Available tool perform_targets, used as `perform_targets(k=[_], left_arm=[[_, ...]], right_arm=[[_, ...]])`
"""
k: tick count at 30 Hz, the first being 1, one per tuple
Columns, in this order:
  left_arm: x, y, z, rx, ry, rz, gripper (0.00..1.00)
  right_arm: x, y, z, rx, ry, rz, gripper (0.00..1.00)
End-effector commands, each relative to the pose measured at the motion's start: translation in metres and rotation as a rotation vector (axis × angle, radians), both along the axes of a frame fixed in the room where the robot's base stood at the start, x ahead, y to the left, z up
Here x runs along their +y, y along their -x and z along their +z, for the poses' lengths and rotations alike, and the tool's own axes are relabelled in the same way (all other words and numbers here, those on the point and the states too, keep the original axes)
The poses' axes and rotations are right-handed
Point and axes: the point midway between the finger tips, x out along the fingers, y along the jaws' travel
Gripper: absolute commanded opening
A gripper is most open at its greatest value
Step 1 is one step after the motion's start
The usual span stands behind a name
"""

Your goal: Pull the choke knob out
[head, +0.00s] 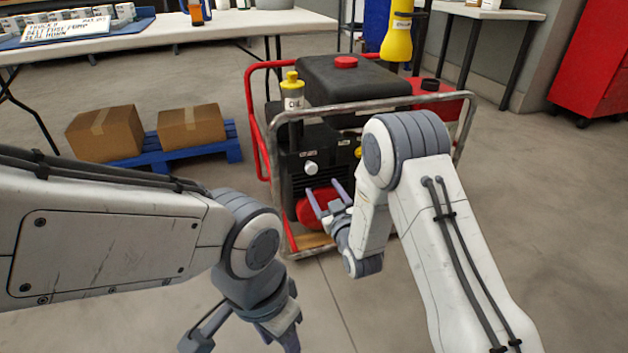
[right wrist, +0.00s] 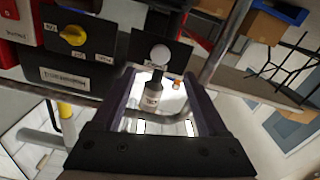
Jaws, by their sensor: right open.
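The black generator-like pump (head: 345,85) stands in a red and grey tube frame. A round white knob (head: 311,168), apparently the choke knob, is on its black front panel; its label is unreadable. In the right wrist view the white knob (right wrist: 160,54) shows beyond and between the fingertips. My right gripper (head: 328,196) is open in front of the panel, below and slightly right of the knob, apparently not touching it. Its spread fingers (right wrist: 160,82) hold nothing. My left gripper (head: 242,338) is low at the bottom edge, its fingers apart and partly cut off.
A yellow knob (head: 358,152) is right of the white one; it also shows in the right wrist view (right wrist: 73,36). The frame's grey tube (head: 273,175) runs close to the panel. Boxes (head: 190,126) sit on a blue pallet (head: 232,142) at left. A yellow-capped bottle (head: 292,90) stands at the pump.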

Motion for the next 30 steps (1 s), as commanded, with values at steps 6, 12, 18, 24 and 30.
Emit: perform_targets(k=[6, 12, 18, 24, 30], left_arm=[[0.0, 0.0, -0.022, 0.0, 0.0, 0.0, 0.5], [0.0, 0.0, -0.037, 0.0, 0.0, 0.0, 0.5], [0.0, 0.0, -0.042, 0.0, 0.0, 0.0, 0.5], [0.0, 0.0, -0.042, 0.0, 0.0, 0.0, 0.5], [0.0, 0.0, -0.042, 0.0, 0.0, 0.0, 0.5]], right_arm=[[0.013, -0.039, -0.002, -0.005, -0.003, 0.0, 0.77], [0.023, -0.07, -0.002, -0.002, -0.002, 0.0, 0.77], [0.028, -0.085, 0.0, 0.001, -0.001, 0.0, 0.77], [0.029, -0.087, 0.001, 0.002, 0.0, 0.001, 0.77], [0.029, -0.086, 0.001, 0.002, 0.0, 0.001, 0.34]])
